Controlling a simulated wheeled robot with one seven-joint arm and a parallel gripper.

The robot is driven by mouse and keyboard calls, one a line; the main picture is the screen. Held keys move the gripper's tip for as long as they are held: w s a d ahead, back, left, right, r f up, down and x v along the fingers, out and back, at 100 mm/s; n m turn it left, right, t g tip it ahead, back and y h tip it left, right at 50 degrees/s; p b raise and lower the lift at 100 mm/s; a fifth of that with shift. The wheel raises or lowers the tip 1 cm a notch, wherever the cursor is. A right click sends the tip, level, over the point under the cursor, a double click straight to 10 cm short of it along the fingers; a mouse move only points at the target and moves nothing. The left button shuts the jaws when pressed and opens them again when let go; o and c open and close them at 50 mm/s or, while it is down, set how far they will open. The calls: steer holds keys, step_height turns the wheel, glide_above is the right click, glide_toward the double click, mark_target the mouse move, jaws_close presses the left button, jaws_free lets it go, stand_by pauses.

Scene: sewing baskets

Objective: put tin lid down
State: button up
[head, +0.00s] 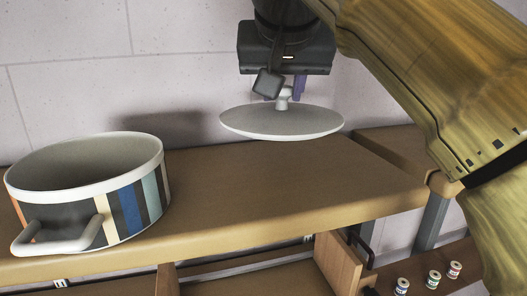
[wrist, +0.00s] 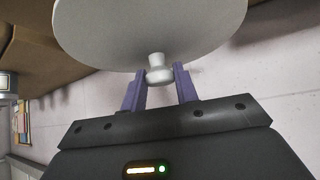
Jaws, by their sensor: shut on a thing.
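The tin lid (head: 275,122) is a pale, shallow round lid with a small knob on top. My gripper (head: 284,92) is shut on the knob and holds the lid in the air above the wooden shelf top (head: 290,185), with the lid roughly level. In the wrist view the purple fingers of my gripper (wrist: 159,80) stand on both sides of the knob, and the lid (wrist: 150,30) spreads beyond them. The striped round tin (head: 130,207) stands open on the left of the top, apart from the lid.
The top is bare to the right of the tin, and its front edge drops to lower shelving. Several thread spools (head: 434,280) stand on a lower shelf at the bottom right. A wooden drawer or box (head: 338,264) sits under the edge. A pale block wall (head: 180,50) closes the back.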

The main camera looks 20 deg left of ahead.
mark_target(279, 112)
steer(key=f, duration=0.2)
steer(key=f+b, duration=0.1)
steer(key=f, duration=0.1)
steer(key=shift+s+a, duration=0.15)
steer(key=shift+s, duration=0.15)
steer(key=shift+w+f, duration=0.2)
steer(key=shift+f, duration=0.3)
steer(key=shift+f, duration=1.9)
steer(key=shift+f, duration=0.1)
steer(key=o, duration=0.9)
